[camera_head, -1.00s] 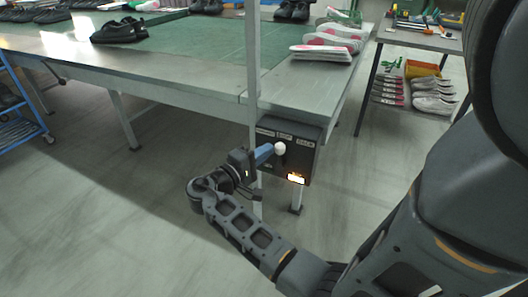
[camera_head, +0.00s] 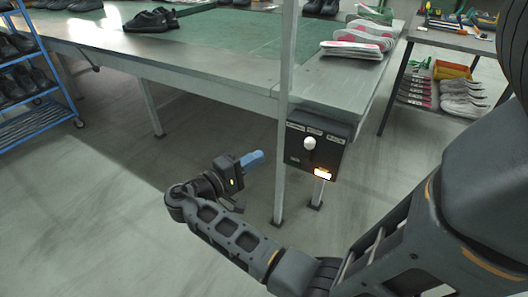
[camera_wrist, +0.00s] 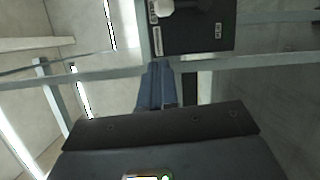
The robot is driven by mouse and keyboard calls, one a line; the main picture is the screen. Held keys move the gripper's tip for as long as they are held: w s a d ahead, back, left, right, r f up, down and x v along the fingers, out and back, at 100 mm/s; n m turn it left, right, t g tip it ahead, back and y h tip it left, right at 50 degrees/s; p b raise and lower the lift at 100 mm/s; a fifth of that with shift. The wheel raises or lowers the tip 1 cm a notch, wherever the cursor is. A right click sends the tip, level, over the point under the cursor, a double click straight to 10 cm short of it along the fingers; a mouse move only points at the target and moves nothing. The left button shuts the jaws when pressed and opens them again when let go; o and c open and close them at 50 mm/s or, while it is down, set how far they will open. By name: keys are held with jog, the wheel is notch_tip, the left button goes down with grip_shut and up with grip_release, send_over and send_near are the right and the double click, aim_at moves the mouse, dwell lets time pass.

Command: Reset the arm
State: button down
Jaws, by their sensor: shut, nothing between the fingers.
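My gripper (camera_head: 253,159) is left of the black control box in the head view, with its blue fingers together and nothing between them. A gap of floor and a table leg lie between the fingertips and the box. The fingers also show in the wrist view (camera_wrist: 158,84), pointing up toward the box. The lever and box also show at the top of the wrist view (camera_wrist: 205,38).
A long table (camera_head: 205,66) with a green mat carries black shoes (camera_head: 151,20) and pink-and-white insoles (camera_head: 352,49). A blue rack (camera_head: 40,79) stands at left. A tool table (camera_head: 449,40) stands at back right. The floor left of my gripper is clear.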

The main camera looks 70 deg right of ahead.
jog(key=shift+w+a, duration=0.15)
jog(key=shift+a, duration=0.1)
jog(key=s+a+f+n+t+y, duration=0.2)
jog(key=s+a+f+n+t, duration=0.15)
jog(key=f+t, duration=0.3)
jog(key=s+a+f+n+t+y, duration=0.1)
jog(key=s+a+f+n+t, duration=0.15)
jog(key=f+n+t, duration=0.4)
jog(key=s+a+t+y, duration=0.3)
jog(key=a+y, duration=0.1)
jog(key=a, duration=0.3)
jog(key=s+a+t+y, duration=0.2)
jog(key=s+a+y, duration=0.15)
jog(key=a, duration=0.45)
jog(key=s+a+r+m+t+y, duration=0.2)
jog(key=s+a+r+t+y, duration=0.15)
jog(key=a+r, duration=0.35)
notch_tip(320, 180, up, 27)
jog(key=s+a+m+t+y+p, duration=0.1)
jog(key=s+m+t+p, duration=0.1)
jog(key=p, duration=1.2)
jog(key=shift+s+a+r+t+y, duration=0.2)
jog(key=shift+s+t+y, duration=0.1)
jog(key=shift+t, duration=0.05)
